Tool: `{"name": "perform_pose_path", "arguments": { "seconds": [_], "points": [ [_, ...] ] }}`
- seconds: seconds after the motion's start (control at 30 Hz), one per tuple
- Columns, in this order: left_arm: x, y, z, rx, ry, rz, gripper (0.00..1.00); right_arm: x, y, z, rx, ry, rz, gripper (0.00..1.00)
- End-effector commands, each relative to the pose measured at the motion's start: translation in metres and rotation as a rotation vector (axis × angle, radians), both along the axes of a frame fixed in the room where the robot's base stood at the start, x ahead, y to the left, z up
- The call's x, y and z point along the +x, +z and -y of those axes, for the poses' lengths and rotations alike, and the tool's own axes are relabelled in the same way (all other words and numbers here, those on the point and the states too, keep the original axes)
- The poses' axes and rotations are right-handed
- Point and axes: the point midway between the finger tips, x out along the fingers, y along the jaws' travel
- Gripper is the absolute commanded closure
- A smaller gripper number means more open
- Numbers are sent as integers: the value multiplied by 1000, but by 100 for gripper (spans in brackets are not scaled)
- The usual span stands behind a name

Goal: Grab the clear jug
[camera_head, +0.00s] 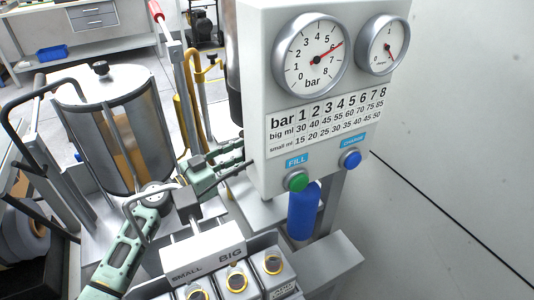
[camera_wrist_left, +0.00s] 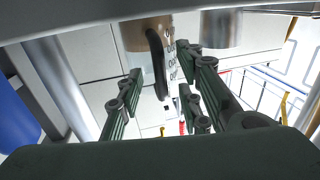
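My left gripper (camera_head: 236,160) is green, at the end of a pale green arm, beside the white gauge machine and left of its blue cylinder. In the left wrist view (camera_wrist_left: 160,78) its fingers are spread apart with nothing held between them. Beyond the fingers, an upright thing with a black handle-like part (camera_wrist_left: 157,62) and printed marks shows; it may be the clear jug, but I cannot tell for sure. In the head view the jug is not clearly visible; the machine housing may hide it. My right gripper is out of view.
The gauge machine (camera_head: 255,110) has a green FILL button (camera_head: 296,181) and a blue button (camera_head: 350,159). A clear metal-framed tank (camera_head: 112,140) stands left. A SMALL/BIG box (camera_head: 203,252) with several gold-ringed openings is in front. A blue cylinder (camera_head: 303,210) hangs under the machine.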

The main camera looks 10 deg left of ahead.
Motion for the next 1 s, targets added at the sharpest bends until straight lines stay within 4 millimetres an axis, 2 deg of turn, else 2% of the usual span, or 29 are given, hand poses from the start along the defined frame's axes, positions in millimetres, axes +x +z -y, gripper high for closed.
{"name": "perform_pose_path", "arguments": {
  "seconds": [0.07,0.43,1.0],
  "points": [
    [0,0,0,0,0,0,67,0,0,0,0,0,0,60],
    [0,0,0,0,0,0,99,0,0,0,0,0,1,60],
    [0,1,0,-1,0,1,100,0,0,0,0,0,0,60]
  ]
}}
